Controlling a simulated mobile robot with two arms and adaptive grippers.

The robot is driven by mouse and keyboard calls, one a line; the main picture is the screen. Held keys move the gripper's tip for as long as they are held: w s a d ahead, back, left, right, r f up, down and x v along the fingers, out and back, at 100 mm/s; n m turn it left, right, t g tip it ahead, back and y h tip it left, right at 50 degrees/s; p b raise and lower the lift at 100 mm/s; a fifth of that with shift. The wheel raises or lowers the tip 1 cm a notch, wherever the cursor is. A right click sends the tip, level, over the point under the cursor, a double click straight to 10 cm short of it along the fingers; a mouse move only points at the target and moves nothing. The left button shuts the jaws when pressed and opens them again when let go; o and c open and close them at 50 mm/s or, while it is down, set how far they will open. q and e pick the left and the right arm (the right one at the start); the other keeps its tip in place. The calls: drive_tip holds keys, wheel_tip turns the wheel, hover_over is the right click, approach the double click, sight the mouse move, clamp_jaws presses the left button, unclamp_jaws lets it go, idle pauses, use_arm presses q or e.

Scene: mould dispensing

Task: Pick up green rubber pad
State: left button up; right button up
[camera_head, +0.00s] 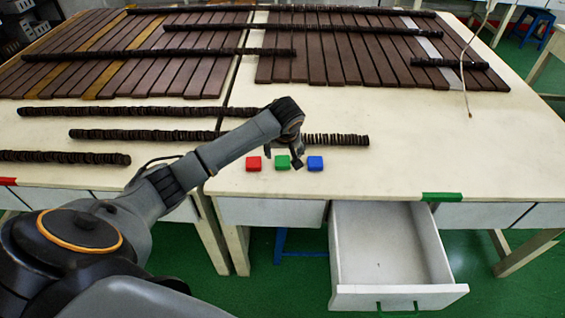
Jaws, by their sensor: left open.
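My left gripper (284,158) is open and points down over the green pad. One fingertip shows in front, near the pad's right edge; the other is behind or left of it and hard to make out. I cannot tell whether the fingers touch the pad. My right gripper is not in view.
Dark brown slats and rows of dark discs (130,111) cover the back and left of the tables (420,150). An open white drawer (388,250) juts out at the front, right of centre. The tabletop right of the blue pad is clear.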

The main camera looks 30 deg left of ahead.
sight(282, 160)
use_arm(q)
drive_tip(key=shift+a+x, duration=0.2)
drive_tip(key=shift+x, duration=2.5)
drive_tip(key=shift+s+r, duration=0.1)
drive_tip(key=c, duration=1.2)
